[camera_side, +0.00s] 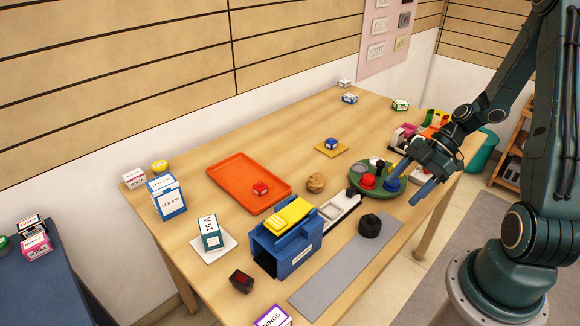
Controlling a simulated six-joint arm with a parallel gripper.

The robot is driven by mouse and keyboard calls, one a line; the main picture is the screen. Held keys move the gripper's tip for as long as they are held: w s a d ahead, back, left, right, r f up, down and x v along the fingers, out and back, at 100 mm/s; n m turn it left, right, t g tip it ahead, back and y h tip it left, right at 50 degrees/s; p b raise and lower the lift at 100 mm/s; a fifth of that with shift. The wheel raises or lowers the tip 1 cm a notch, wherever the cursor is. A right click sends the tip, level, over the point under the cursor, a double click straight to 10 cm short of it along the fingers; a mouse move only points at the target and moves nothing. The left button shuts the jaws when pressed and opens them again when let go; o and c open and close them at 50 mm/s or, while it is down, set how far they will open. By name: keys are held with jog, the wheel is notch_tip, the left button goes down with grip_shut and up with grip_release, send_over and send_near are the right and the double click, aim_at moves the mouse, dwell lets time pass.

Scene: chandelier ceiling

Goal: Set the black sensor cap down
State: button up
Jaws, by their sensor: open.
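A black round piece with a raised top (370,226), which looks like the black sensor cap, rests upright on the grey mat (325,282). A smaller black piece (380,166) stands on the round green tray (359,189), next to a red knobbed piece (368,181) and a blue one (392,185). My gripper (408,187) is open, with nothing visible between its fingers. It is over the right side of the green tray, up and to the right of the black piece on the mat and apart from it. The gripper partly hides the tray's right side.
A blue holder with a yellow top (287,238) stands left of the mat. A white compartment tray (341,210) lies between the holder and green tray. An orange tray (235,170) holds a red block. Small boxes and bins crowd the table's far right end.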

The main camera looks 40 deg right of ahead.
jog(key=s+a+r+m+t+h, duration=0.1)
jog(key=s+a+r+m+h, duration=0.1)
jog(key=a+r+m, duration=0.2)
jog(key=s+a+r+m+h, duration=0.3)
jog(key=a+r+m, duration=0.1)
jog(key=r, duration=0.6)
jog(key=s+a+r+m+t+h, duration=0.1)
jog(key=s+a+r+m+h, duration=0.1)
jog(key=r, duration=0.5)
jog(key=shift+s+a+r+m+t+h, duration=0.3)
jog(key=shift+a+m+h, duration=0.2)
jog(key=shift+a+m, duration=0.9)
